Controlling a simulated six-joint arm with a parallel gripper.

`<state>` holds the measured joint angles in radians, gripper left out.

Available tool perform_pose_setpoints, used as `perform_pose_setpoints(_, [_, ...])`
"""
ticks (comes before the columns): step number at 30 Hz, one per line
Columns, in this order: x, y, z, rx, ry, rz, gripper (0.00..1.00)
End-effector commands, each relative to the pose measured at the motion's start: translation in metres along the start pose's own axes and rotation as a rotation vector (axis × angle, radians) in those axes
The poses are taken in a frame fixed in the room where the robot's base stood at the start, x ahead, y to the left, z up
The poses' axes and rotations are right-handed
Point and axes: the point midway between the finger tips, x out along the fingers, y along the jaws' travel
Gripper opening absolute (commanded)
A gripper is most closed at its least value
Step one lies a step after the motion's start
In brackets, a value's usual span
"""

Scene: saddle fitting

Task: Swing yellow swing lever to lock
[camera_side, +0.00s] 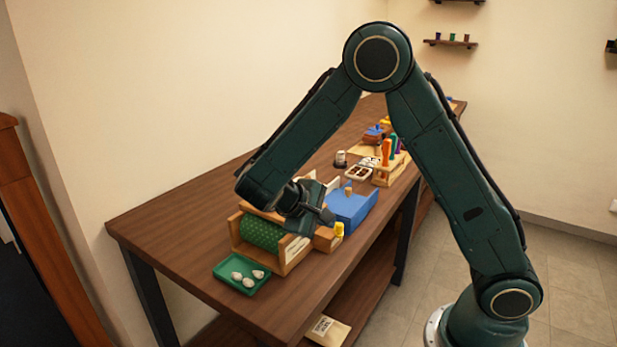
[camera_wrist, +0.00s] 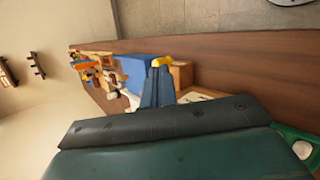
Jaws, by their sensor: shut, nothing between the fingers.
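The yellow swing lever (camera_side: 339,229) shows as a small yellow piece at the right end of a wooden fixture (camera_side: 285,262) with a green roller. In the wrist view the yellow lever (camera_wrist: 163,61) lies just beyond the fingertips. My gripper (camera_side: 328,218) is low over the fixture's right end, close beside the lever. In the wrist view my gripper (camera_wrist: 157,74) has its fingers together and empty. I cannot tell whether the fingertips touch the lever. My wrist hides part of the fixture and the lever's mount.
A blue block (camera_side: 352,207) stands just behind the fixture. A green tray (camera_side: 241,276) with several pale pieces is at the front left. A wooden rack (camera_side: 391,170) with coloured handles stands farther back. The table's left side (camera_side: 170,222) is clear.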

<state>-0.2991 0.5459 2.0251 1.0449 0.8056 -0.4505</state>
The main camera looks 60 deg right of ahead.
Motion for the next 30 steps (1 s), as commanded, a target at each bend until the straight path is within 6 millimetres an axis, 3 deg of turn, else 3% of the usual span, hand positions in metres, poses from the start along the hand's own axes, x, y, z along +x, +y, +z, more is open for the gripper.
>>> perform_pose_setpoints(30, [0.020, 0.072, 0.013, 1.595, -0.305, -0.323, 0.00])
